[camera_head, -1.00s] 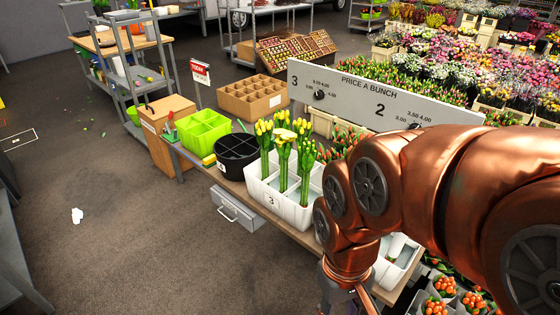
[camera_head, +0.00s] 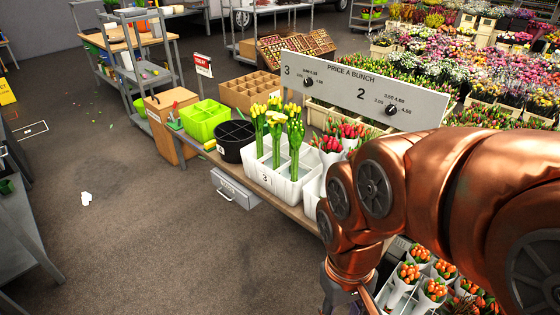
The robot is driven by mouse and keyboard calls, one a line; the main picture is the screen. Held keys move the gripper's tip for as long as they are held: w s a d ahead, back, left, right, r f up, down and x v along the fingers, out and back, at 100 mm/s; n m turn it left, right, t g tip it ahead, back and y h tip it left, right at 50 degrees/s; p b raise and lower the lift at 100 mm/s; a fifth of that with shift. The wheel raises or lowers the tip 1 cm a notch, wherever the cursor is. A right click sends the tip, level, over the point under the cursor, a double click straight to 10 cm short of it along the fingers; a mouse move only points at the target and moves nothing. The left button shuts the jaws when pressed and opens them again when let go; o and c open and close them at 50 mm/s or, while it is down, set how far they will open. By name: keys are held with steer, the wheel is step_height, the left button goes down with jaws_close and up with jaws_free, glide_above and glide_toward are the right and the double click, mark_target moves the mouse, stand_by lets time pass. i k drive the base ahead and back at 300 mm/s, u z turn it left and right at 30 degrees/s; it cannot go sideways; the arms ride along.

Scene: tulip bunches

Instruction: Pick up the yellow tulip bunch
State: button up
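Several bunches with green stems show there, close together. My copper arm fills the right side and bends down at the lower middle. My gripper (camera_head: 358,302) is only partly in view at the bottom edge, below and to the right of the bin and apart from it. Its fingers are cut off by the frame, so its opening is hidden.
A black divided bucket (camera_head: 236,140) and a lime green crate (camera_head: 205,120) stand left of the white bin. A price board (camera_head: 360,87) rises behind it. Red tulips (camera_head: 340,135) stand to its right. Orange bunches (camera_head: 425,282) sit low right.

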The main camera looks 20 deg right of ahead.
mark_target(275, 121)
steer(key=z, duration=0.1)
steer(key=k, duration=0.55)
steer(key=u, duration=1.3)
steer(key=i, duration=2.35)
steer(key=z, duration=1.25)
steer(key=i, duration=0.35)
steer(key=z, duration=0.1)
